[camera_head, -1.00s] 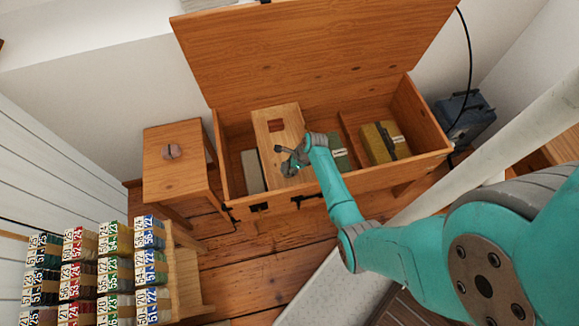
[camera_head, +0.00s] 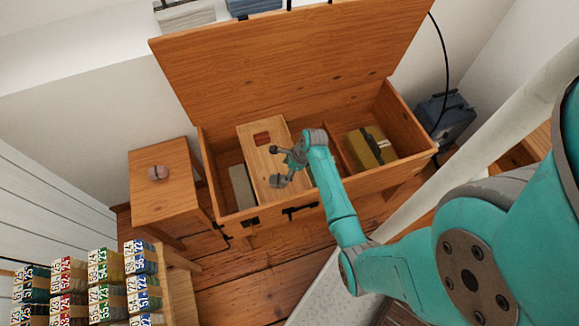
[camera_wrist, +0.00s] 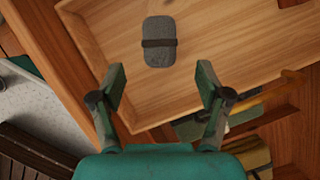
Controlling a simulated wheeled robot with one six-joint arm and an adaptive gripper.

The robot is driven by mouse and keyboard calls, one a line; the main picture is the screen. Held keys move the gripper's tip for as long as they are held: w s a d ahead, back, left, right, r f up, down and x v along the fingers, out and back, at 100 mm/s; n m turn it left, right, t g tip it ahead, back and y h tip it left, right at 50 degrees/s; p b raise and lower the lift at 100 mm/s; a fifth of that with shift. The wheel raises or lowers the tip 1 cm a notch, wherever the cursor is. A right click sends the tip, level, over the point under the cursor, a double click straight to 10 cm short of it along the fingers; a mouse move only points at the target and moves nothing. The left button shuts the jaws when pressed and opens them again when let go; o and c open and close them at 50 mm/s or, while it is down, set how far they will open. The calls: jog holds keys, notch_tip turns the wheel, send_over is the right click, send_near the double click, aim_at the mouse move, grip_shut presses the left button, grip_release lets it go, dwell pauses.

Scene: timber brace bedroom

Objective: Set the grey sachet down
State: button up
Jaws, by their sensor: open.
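The grey sachet (camera_wrist: 160,42), a flat rounded block with a dark band around it, lies on the bare floor of a pale wooden tray (camera_wrist: 205,35) in the wrist view. My gripper (camera_wrist: 160,88) is open and empty. Its two fingers are apart from the sachet, which shows beyond the fingertips. In the head view, my gripper (camera_head: 281,166) is over the tray (camera_head: 258,152), which sits in the open wooden chest (camera_head: 232,214). I cannot make out the sachet there; my gripper probably hides it.
The chest's raised lid (camera_head: 290,60) stands behind. An olive box with a dark strap (camera_head: 372,147) lies in the right compartment, a pale block (camera_head: 242,187) left of the tray. A card rack (camera_head: 90,285) stands front left.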

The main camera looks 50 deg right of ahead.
jog(key=shift+v, duration=1.6)
jog(key=shift+f, duration=0.1)
